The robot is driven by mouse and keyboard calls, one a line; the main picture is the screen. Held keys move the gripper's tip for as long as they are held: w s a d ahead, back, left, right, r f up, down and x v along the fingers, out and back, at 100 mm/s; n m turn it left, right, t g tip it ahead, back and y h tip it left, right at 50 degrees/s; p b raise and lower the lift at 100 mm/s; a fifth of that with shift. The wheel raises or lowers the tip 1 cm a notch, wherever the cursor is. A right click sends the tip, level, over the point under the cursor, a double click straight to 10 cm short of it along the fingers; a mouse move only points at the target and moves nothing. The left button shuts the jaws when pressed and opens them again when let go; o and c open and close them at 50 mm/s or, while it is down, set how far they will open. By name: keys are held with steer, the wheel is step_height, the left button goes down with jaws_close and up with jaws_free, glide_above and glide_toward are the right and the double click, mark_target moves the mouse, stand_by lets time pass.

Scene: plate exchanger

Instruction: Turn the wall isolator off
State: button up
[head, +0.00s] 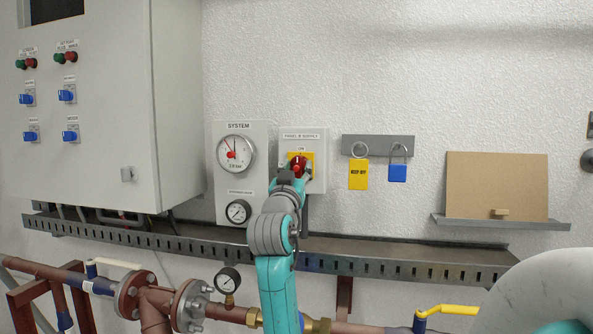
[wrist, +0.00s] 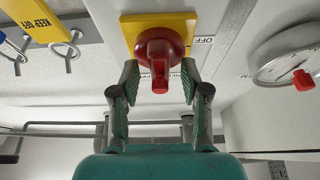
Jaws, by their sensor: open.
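The wall isolator is a pale box (head: 316,182) labelled as the panel supply, with a red rotary handle (head: 298,164) on a yellow plate. The handle's grip looks roughly upright, under a small label above the plate that seems to read ON. In the wrist view the red handle (wrist: 160,52) sits on the yellow plate (wrist: 129,33), with an OFF label beside it. My gripper (head: 294,174) is in front of the isolator. Its two fingers (wrist: 160,78) are open, one on each side of the handle's near end, with visible gaps. Contact cannot be seen.
The gauge panel (head: 228,192) stands close on the left. A rail (head: 378,146) with a yellow KEEP OFF tag (head: 358,176) and blue padlock (head: 398,173) is on the right. A perforated tray (head: 400,257) runs below. The large cabinet (head: 95,110) juts out at left.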

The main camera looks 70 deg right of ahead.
jaws_close()
steer(key=shift+n, duration=0.3)
steer(key=n+t, duration=0.1)
steer(key=n, duration=0.2)
steer(key=n+t+y, duration=0.1)
steer(key=n+t, duration=0.1)
steer(key=n, duration=0.1)
steer(key=shift+s, duration=0.1)
steer(key=n+t+y, duration=0.1)
steer(key=n, duration=0.2)
steer(key=n+t+y, duration=0.1)
steer(key=n, duration=0.2)
steer(key=shift+r+t, duration=0.1)
steer(key=shift+t, duration=0.3)
steer(key=n+y, duration=0.2)
steer(key=n, duration=0.3)
steer(key=shift+n, duration=0.3)
steer(key=shift+n+y, duration=1)
steer(key=shift+n, duration=1.1)
